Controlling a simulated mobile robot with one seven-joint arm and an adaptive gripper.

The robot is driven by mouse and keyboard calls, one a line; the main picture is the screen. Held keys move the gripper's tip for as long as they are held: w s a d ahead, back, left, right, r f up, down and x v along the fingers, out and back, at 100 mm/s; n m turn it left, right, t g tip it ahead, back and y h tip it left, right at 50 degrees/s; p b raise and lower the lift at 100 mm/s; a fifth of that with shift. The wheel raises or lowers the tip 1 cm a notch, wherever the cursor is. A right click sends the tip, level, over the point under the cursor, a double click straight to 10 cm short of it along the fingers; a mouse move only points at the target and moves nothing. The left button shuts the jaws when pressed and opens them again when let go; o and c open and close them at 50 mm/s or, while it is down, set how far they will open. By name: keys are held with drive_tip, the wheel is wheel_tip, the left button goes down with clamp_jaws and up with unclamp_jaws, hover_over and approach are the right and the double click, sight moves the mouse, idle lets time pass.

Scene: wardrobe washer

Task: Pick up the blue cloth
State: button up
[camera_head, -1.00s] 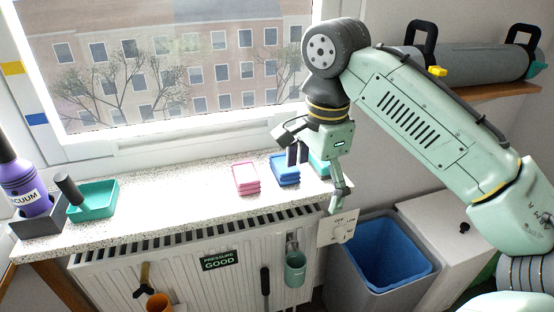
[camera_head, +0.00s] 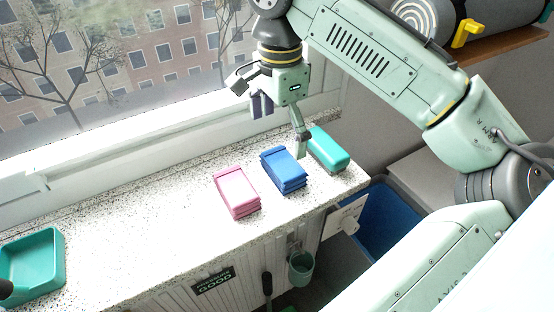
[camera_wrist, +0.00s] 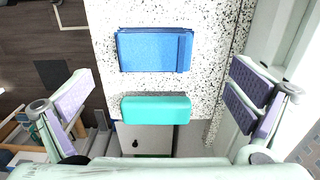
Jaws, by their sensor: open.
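The blue cloth (camera_head: 283,169) is a folded, layered stack lying flat on the speckled sill. It sits between a pink folded cloth (camera_head: 236,192) on its left and a teal block (camera_head: 329,149) on its right. In the wrist view the blue cloth (camera_wrist: 153,50) lies at the top middle, beyond the teal block (camera_wrist: 156,109). My gripper (camera_head: 281,126) hangs above and behind the blue cloth, apart from it. In the wrist view my gripper (camera_wrist: 160,97) is wide open, with its purple pads far apart and nothing between them gripped.
The speckled sill (camera_head: 150,195) is clear left of the pink cloth. A teal tray (camera_head: 32,268) stands at the far left. The window runs behind the sill. A bin with a blue liner (camera_head: 385,220) is below its right end. A green cup (camera_head: 301,266) hangs in front.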

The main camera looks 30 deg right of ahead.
sight(283, 162)
wheel_tip(283, 162, down, 3)
drive_tip(key=shift+s, duration=0.1)
drive_tip(key=f, duration=0.1)
drive_tip(key=f+p, duration=0.1)
drive_tip(key=f, duration=0.2)
drive_tip(key=shift+s+d, duration=0.2)
drive_tip(key=shift+s, duration=0.1)
drive_tip(key=shift+f+p, duration=0.3)
drive_tip(key=shift+f, duration=0.35)
drive_tip(key=shift+c, duration=0.6)
drive_tip(key=c, duration=1)
drive_tip(key=shift+o, duration=0.2)
drive_tip(key=shift+r, duration=0.15)
